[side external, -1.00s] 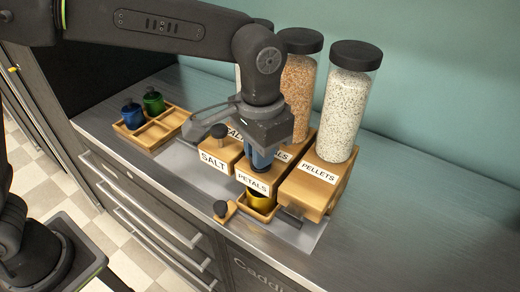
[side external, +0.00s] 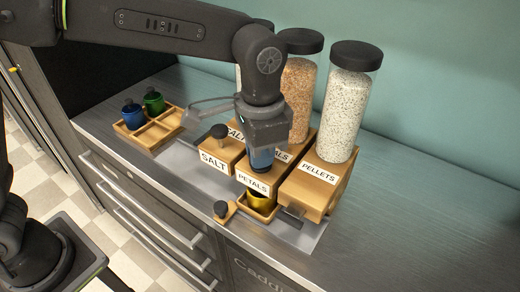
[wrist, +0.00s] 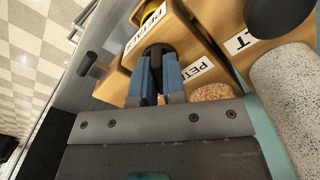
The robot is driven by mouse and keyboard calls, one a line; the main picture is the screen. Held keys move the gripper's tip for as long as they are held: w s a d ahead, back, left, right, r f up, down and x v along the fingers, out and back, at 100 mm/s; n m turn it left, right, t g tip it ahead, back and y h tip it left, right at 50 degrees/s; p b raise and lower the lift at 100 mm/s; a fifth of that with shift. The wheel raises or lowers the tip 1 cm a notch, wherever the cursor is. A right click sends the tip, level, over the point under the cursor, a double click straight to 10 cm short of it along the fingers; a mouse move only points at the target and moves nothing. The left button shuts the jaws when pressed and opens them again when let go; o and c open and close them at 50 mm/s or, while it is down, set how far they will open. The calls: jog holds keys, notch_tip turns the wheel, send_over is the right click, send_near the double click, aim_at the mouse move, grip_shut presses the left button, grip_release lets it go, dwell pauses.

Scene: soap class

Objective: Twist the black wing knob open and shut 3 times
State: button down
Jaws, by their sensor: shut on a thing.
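The black wing knob (wrist: 158,50) shows in the wrist view on the wooden PETALS dispenser block. My gripper (wrist: 158,78) is shut on it, with one blue finger on each side. In the side view my gripper (side external: 262,158) points down over the PETALS block (side external: 254,181), and its fingers and hand hide the knob there. A yellow cup (side external: 260,202) sits in the small wooden holder below the block, partly hidden by it.
The SALT block (side external: 214,160) with its own black knob (side external: 219,131) stands close on the left. The PELLETS block (side external: 318,174) stands close on the right. Tall jars rise behind.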

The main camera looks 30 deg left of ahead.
jog(key=c, duration=1.2)
grip_release()
jog(key=shift+r, duration=0.1)
notch_tip(320, 180, up, 14)
jog(key=shift+f, duration=0.2)
